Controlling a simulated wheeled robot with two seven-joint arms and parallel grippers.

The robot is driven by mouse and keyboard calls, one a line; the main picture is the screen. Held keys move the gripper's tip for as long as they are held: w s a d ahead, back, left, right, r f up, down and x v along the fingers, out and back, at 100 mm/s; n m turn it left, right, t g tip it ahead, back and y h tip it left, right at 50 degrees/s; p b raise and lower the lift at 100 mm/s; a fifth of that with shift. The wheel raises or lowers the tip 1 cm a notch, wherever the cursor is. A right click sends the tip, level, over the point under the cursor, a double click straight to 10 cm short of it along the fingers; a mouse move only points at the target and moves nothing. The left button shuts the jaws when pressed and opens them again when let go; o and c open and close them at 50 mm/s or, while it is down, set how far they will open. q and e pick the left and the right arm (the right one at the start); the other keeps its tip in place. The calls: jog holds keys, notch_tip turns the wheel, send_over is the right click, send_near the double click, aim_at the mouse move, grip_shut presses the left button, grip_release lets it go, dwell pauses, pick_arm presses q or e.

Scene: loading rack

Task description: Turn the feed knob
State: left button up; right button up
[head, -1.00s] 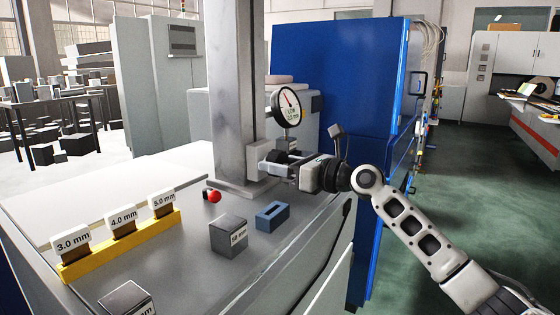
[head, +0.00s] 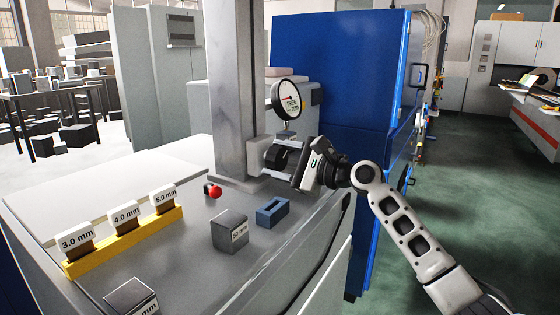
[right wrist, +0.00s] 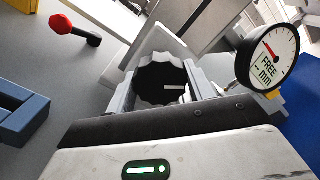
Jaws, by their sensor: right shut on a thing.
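The feed knob (right wrist: 163,84) is black with a scalloped rim and a white mark on its face. It sits on the side of the grey column (head: 234,85). My right gripper (head: 277,157) is shut on it, one finger on each side, and is rolled to a tilt. The knob also shows dark between the fingers in the head view. Above it, a round dial gauge (head: 289,101) has a red needle; in the right wrist view the dial face (right wrist: 267,57) reads "FREE -- mm". My left gripper is not in view.
On the grey table (head: 190,245) stand a yellow rack (head: 128,243) with 3.0, 4.0 and 5.0 mm pieces, a red-ended pin (head: 215,191), a grey block (head: 230,231) and a blue slotted block (head: 272,212). A blue cabinet (head: 340,75) stands behind my right arm.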

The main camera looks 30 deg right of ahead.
jog(key=n+b, duration=0.1)
jog(key=n, duration=0.1)
jog(key=shift+f+n, duration=0.1)
jog(key=shift+n, duration=0.3)
jog(key=n+b, duration=0.1)
jog(key=n, duration=0.2)
jog(key=shift+n+b, duration=0.55)
jog(key=shift+n, duration=0.55)
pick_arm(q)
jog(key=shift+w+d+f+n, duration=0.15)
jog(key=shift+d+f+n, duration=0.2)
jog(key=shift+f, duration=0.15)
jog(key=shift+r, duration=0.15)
pick_arm(e)
jog(key=shift+n, duration=0.3)
jog(key=o, duration=1)
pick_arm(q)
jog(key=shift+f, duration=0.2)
